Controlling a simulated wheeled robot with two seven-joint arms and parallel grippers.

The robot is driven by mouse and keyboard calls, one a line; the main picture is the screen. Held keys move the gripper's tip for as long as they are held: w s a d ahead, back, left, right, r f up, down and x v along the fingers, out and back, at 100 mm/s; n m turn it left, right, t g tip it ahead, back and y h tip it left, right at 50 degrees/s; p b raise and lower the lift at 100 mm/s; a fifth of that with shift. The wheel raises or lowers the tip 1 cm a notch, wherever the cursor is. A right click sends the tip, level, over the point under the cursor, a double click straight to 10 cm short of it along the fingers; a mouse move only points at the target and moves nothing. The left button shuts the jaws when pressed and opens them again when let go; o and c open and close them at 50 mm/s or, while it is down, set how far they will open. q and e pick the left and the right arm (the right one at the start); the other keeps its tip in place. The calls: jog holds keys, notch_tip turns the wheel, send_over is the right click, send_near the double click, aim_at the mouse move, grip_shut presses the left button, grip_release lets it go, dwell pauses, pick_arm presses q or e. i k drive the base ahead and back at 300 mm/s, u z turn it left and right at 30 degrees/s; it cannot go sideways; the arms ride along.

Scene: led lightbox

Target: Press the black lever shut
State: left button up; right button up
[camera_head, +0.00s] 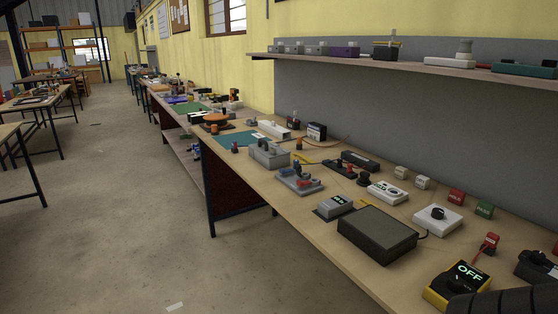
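A dark flat lightbox-like panel (377,235) lies near the front edge of the workbench, its top unlit. A black switch base (340,168) with a small upright black part (363,179) at its right end sits behind it. A black device (538,264) is partly cut off at the right edge. Which of these carries the black lever I cannot tell at this size. Neither gripper shows. A dark ribbed shape at the bottom right looks like part of my arm and covers the bench corner there.
A yellow box (457,287) reads OFF. A white box with a black dial (437,220), a grey display box (335,206), a blue-and-red device (300,180) and red and green blocks (484,209) crowd the bench. A shelf (400,67) overhangs the back. Open floor (120,220) lies left.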

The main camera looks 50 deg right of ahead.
aim_at(298, 166)
jog(key=i, duration=1.9)
jog(key=z, duration=1.75)
